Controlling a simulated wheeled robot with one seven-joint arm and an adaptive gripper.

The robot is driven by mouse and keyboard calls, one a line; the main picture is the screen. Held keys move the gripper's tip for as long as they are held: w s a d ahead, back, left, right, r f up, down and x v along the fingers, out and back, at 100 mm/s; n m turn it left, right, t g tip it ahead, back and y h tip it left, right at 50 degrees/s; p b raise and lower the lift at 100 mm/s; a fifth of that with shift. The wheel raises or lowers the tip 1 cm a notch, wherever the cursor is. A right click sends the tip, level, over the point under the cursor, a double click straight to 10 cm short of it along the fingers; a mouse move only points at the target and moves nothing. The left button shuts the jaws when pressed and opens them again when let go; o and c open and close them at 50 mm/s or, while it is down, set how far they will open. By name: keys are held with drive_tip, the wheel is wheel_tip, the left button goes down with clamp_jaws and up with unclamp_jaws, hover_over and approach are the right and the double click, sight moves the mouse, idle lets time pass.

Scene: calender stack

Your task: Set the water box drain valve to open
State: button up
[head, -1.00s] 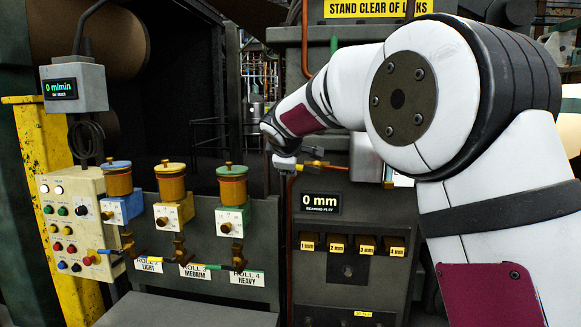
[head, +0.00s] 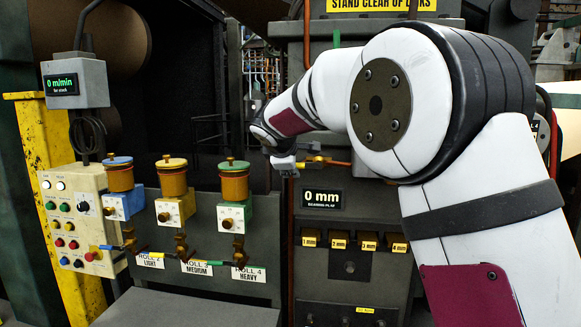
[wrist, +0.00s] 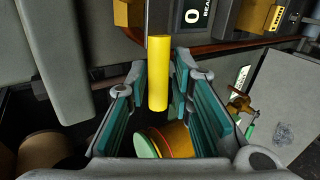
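A yellow lever handle (wrist: 158,72), which I take to be the drain valve's, stands between my gripper's fingers in the wrist view. In the head view a small yellow lever (head: 313,159) shows beside a copper pipe, just right of my gripper (head: 284,164). My gripper's teal-padded fingers (wrist: 160,84) are apart, one on each side of the handle, with a visible gap at the left. I cannot tell whether the right finger touches it. The valve body is not clearly visible.
A control box (head: 80,222) and several lubricator pots, one of them green-based (head: 234,220), stand left. A red-brown pipe (wrist: 205,47) runs close to the fingers.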

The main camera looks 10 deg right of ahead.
idle(0.3)
drive_tip(key=v, duration=1.2)
drive_tip(key=s+d+f+m+g+p, duration=0.1)
drive_tip(key=s+d+m, duration=0.25)
drive_tip(key=s, duration=0.45)
drive_tip(key=s+d+f+m+g+y+p, duration=0.15)
drive_tip(key=s+d, duration=0.25)
drive_tip(key=s, duration=0.4)
drive_tip(key=s+d+f+m+g+h+p, duration=0.1)
drive_tip(key=s+d+m+g, duration=0.2)
drive_tip(key=s, duration=0.5)
drive_tip(key=s+f+m+y, duration=0.1)
drive_tip(key=s+f+m, duration=0.1)
drive_tip(key=s, duration=0.5)
drive_tip(key=s+f+m+y+p, duration=0.1)
drive_tip(key=s+f+m, duration=0.1)
drive_tip(key=s+f, duration=0.2)
drive_tip(key=s+f+m+g+y, duration=0.1)
drive_tip(key=s+f+m, duration=0.2)
drive_tip(key=s, duration=0.7)
drive_tip(key=shift+s+f+p, duration=0.25)
drive_tip(key=shift+s+p, duration=0.05)
drive_tip(key=shift+p, duration=0.1)
